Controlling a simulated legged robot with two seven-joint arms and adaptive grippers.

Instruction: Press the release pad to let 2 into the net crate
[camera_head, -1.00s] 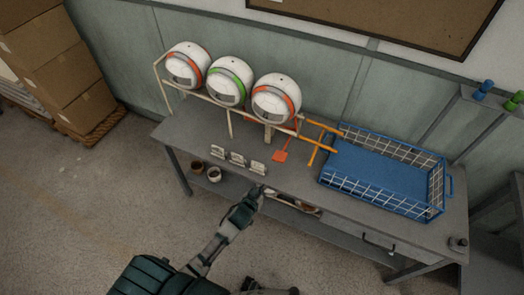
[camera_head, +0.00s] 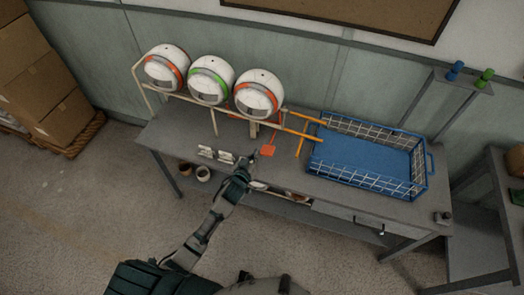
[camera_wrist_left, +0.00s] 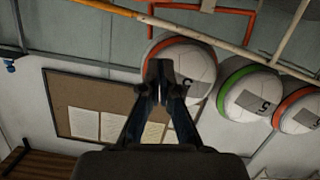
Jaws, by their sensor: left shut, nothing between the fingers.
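Three white balls sit in a row on a raised rail: one with an orange band (camera_head: 167,67), one with a green band (camera_head: 210,85) and another orange-banded one (camera_head: 258,93) nearest the crate. The orange release pad (camera_head: 267,150) is on the table below the rail's right end. The blue net crate (camera_head: 365,160) stands to its right and looks empty. My left gripper (camera_head: 253,155) is shut and empty, just left of the pad; I cannot tell whether it touches. The left wrist view shows the shut fingers (camera_wrist_left: 160,72) with the balls behind. My right gripper is not in view.
The rail (camera_head: 190,98) leads to orange bars (camera_head: 303,132) at the crate's left end. Cups (camera_head: 203,174) sit on the shelf below. Cardboard boxes (camera_head: 50,100) are stacked at far left.

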